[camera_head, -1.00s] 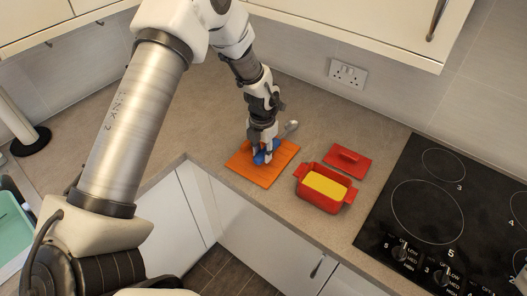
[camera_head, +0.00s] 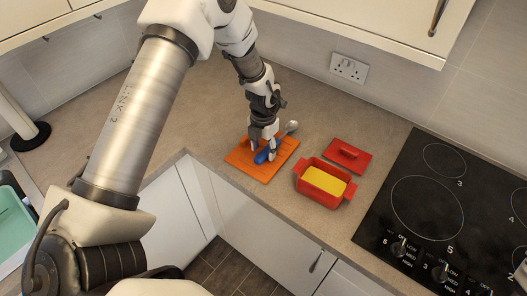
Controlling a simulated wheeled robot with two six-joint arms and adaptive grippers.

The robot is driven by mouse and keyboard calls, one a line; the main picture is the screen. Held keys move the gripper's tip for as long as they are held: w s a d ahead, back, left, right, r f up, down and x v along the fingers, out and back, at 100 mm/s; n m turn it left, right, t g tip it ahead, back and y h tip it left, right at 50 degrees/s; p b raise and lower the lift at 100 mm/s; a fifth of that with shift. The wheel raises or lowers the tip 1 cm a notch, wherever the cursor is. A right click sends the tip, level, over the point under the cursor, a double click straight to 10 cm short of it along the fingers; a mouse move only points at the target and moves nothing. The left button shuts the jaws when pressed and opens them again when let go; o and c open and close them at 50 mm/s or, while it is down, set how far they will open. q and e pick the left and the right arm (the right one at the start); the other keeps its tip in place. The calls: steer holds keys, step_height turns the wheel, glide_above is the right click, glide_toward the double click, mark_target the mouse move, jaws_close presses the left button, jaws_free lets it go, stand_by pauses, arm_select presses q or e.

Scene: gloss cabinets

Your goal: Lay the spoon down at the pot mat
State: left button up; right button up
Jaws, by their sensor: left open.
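The orange pot mat (camera_head: 255,171) lies flat on the counter at the corner. The spoon (camera_head: 262,156) has a blue handle over the mat and a metal bowl end that reaches past the mat's far edge to the upper right. My left gripper (camera_head: 263,154) comes down from above at the spoon's handle, its fingers open on either side of it. The spoon appears to rest on the mat, partly hidden by the fingers. My right gripper is not in view.
A red dish (camera_head: 318,198) with yellow contents stands just right of the mat. Its red lid (camera_head: 347,155) lies behind it. A black hob (camera_head: 430,215) is at the right. A wall socket (camera_head: 349,69) is behind. The counter left of the mat is clear.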

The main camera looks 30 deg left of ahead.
arm_select(q)
step_height(320, 180, up, 11)
steer(key=b, duration=0.2)
steer(key=shift+f, duration=0.2)
